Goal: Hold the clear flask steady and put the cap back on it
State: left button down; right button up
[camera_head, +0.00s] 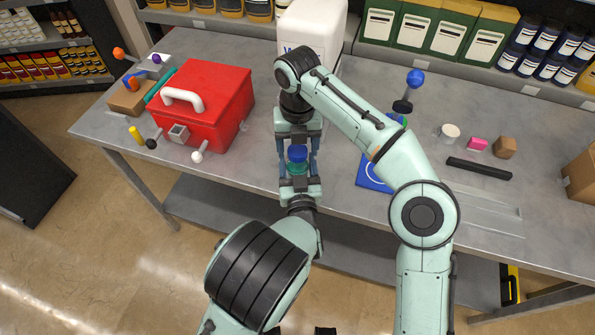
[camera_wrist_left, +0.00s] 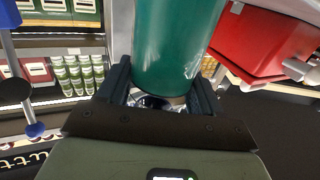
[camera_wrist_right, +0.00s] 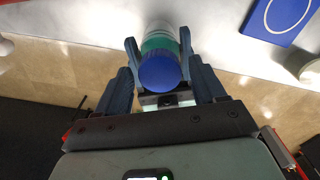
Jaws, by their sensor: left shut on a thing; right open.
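The flask (camera_head: 297,169) is a teal-green cylinder, standing roughly upright in front of the table edge. The blue cap (camera_head: 297,152) is at its top end; whether it is fully seated I cannot tell. My left gripper (camera_head: 300,183) is shut on the flask from below, and the teal body (camera_wrist_left: 175,45) fills the left wrist view between the fingers. My right gripper (camera_head: 298,160) points down from above, open, with its fingers on either side of the cap and flask top. In the right wrist view the cap (camera_wrist_right: 162,73) lies between the fingers with gaps at both sides.
A red box (camera_head: 215,105) with a white handle stands on the table (camera_head: 260,175) at left. A white container (camera_head: 315,30) stands behind my right gripper. A blue mat (camera_head: 372,178), a black bar (camera_head: 479,168) and small blocks lie at right.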

jog(key=shift+f, duration=0.1)
jog(key=c, duration=1.1)
